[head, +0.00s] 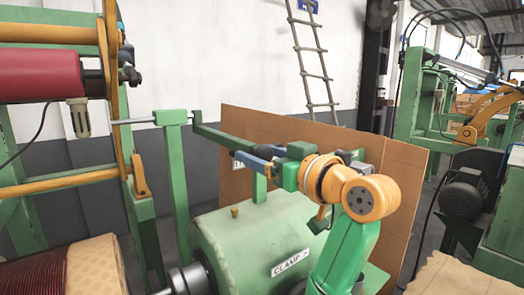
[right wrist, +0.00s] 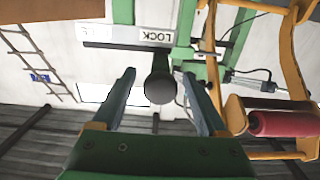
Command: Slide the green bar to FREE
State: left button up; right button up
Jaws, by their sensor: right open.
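A green bar (head: 222,140) runs from a green post toward the brown panel in the head view. Its far end is hidden behind my right gripper (head: 253,158). A white label, partly covered, stands beside the gripper in the head view; in the right wrist view the label (right wrist: 155,36) reads LOCK, upside down. In the right wrist view my right gripper (right wrist: 158,95) is open, with a dark round knob (right wrist: 160,88) showing between its fingers. I see no clear contact with the knob. No FREE label is readable. My left gripper is in neither view.
A green drum housing marked CLAMP (head: 290,263) lies under my right arm. A brown panel (head: 405,185) stands close behind the arm. A red roller (head: 40,76) and a coil (head: 92,268) are at the left. A ladder (head: 312,60) leans on the wall.

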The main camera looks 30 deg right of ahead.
jog(key=shift+s, duration=0.25)
jog(key=c, duration=0.4)
jog(key=shift+s+r, duration=0.1)
grip_shut()
jog(key=shift+d, duration=0.1)
dwell(0.5)
